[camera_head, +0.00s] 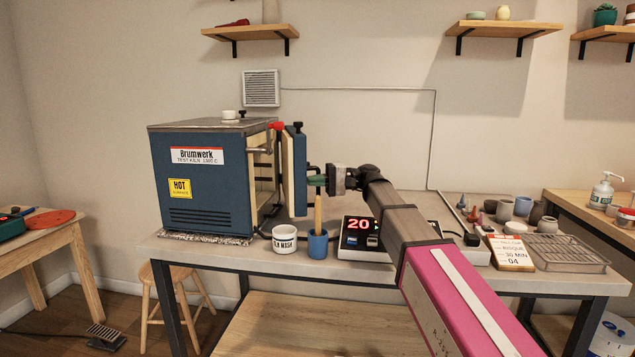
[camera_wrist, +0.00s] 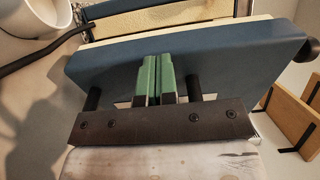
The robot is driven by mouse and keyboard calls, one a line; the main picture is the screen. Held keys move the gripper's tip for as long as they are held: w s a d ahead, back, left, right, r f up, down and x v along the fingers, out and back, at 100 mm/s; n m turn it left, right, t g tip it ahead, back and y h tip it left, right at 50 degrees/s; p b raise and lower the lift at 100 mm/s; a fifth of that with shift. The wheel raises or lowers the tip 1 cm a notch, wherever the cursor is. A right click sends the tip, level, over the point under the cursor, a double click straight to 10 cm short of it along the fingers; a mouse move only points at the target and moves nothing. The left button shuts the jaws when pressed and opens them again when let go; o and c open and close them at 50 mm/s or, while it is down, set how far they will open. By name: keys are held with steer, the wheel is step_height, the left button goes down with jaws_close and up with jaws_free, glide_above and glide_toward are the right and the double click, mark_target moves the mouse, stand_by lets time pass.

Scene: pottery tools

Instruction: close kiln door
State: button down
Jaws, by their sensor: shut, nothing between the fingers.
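The blue kiln (camera_head: 205,180) stands on the left of the metal-legged table, with a "Brumwerk" label and a yellow "HOT" sticker. Its door (camera_head: 295,172) is hinged out and stands ajar, with a pale lining and a gap to the kiln body. My gripper (camera_head: 318,181) is at the door's outer face, beside the handle. In the wrist view, the green fingertips (camera_wrist: 154,75) are together and lie against or just before the blue door face (camera_wrist: 215,65). Dark handle posts show on both sides of the fingers. Whether they touch the door is not clear.
A white wash cup (camera_head: 284,240) and a blue cup (camera_head: 317,245) with a wooden-handled tool stand below the door. A controller (camera_head: 360,235) reading 20 sits under my arm. Small pots, a card and a wire rack (camera_head: 565,252) are at the right.

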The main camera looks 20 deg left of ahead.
mark_target(296, 183)
steer(key=s+a+m+t, duration=0.1)
steer(key=a+t, duration=0.1)
steer(key=s+a+m+t+y, duration=0.1)
steer(key=s+t, duration=0.1)
steer(key=shift+s+a+m+y, duration=0.15)
steer(key=shift+a+m+y, duration=0.15)
steer(key=shift+a+m, duration=0.1)
steer(key=s+x, duration=0.1)
steer(key=x, duration=0.5)
steer(key=shift+a+r, duration=0.1)
